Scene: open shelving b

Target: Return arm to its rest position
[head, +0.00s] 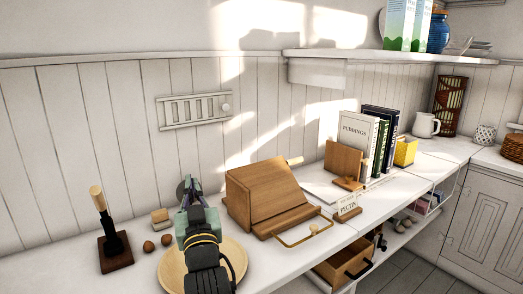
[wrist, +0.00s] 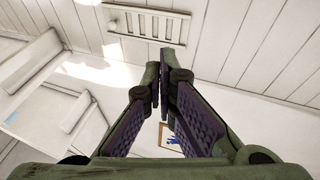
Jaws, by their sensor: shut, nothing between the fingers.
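My gripper (head: 187,190) is above the counter, in front of the white panelled wall. My dark arm (head: 208,262) comes up from the bottom edge of the head view, over a round wooden board (head: 173,268). In the wrist view my gripper's two fingers (wrist: 160,68) come together near the tips, with nothing held between them. The wrist view is tilted and shows mostly the wall.
A wooden box-like stand (head: 262,190) is close to the right of my arm. A dark post with a wooden handle (head: 112,245) stands at left. A wall rack (head: 195,110) hangs behind. Books (head: 355,140) stand further right. An open drawer (head: 338,268) juts out below.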

